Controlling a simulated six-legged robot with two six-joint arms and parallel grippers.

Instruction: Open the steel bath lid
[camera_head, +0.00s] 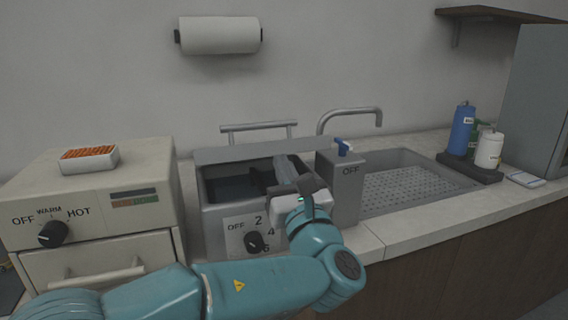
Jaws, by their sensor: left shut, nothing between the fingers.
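The steel bath (214,222) is a grey box in the middle of the counter, with a dial on its front. Its lid (240,150) shows as a thin grey strip at the back, seen nearly edge-on and raised, with a bar handle (258,127) above it. The dark inside of the bath shows on the left below the lid. My left gripper (282,172) is shut and empty, over the right part of the bath opening. It hides part of the opening; I cannot tell whether it touches the lid. My right gripper is not in view.
A cream heater (145,178) with a white tray (88,159) on top stands to the left. A grey control box (346,180) marked OFF, a tap (350,109) and a sink (455,184) are to the right. Bottles (462,130) stand farther right. A paper roll (220,35) hangs above.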

